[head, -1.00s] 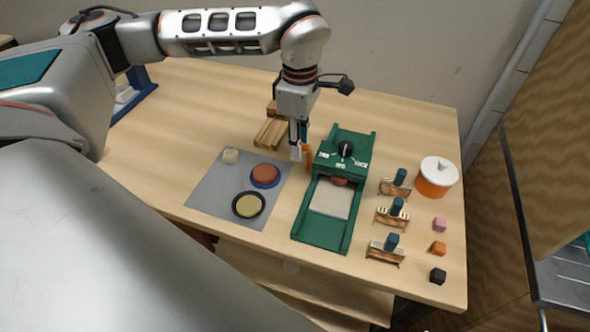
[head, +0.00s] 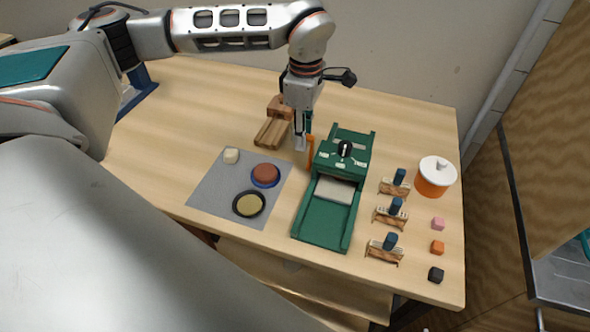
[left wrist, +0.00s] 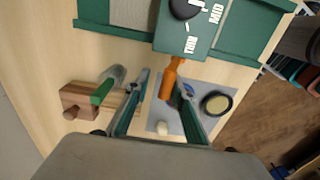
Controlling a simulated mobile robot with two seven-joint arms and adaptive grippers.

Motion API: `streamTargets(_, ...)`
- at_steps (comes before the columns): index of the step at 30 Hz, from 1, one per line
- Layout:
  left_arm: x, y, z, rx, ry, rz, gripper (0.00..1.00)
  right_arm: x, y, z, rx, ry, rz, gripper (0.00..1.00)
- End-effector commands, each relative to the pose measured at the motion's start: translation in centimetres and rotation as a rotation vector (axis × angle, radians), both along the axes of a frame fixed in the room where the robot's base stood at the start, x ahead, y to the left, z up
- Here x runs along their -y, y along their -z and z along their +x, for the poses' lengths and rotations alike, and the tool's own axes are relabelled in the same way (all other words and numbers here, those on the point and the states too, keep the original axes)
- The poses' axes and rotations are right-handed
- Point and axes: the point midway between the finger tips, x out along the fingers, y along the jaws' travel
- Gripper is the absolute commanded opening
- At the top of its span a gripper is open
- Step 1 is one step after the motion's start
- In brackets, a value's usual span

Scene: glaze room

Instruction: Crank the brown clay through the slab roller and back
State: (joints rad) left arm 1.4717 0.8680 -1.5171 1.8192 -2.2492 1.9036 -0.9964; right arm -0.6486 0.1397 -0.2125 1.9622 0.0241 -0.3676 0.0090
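The green slab roller (head: 323,228) stands right of centre on the table, with a black dial (head: 345,148) on its housing. Its pale bed (head: 335,190) is partly under the housing. No brown clay shows on the bed's visible part; what lies under the housing is hidden. The orange crank handle (head: 310,148) stands upright at the roller's left side; it also shows in the left wrist view (left wrist: 171,80). My left gripper (head: 301,143) is at the handle. In the left wrist view its fingers (left wrist: 162,88) are apart, with the handle between them; contact is unclear. My right gripper is out of view.
A grey mat (head: 212,188) at left holds a reddish disc on a blue plate (head: 265,184), a yellowish disc on a dark plate (head: 249,215), and a cream piece (head: 231,156). Wooden pieces (head: 271,132) lie behind. Several stands, cubes and an orange pot (head: 433,186) line the right.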

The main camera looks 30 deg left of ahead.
Motion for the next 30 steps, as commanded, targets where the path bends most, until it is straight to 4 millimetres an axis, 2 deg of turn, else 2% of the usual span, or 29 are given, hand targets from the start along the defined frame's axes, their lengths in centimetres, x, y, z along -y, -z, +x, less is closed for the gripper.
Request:
streamTargets(9, -0.5, 0.7, 1.7, 0.002, 0.000, 0.000, 0.22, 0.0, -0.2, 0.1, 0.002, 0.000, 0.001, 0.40)
streamTargets(23, -0.5, 0.9, 2.0, 0.002, 0.001, 0.000, 0.22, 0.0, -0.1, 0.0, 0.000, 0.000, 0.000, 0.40)
streamTargets(30, -0.7, 1.7, 2.7, 0.001, 0.001, 0.000, 0.22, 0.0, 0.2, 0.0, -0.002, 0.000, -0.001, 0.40)
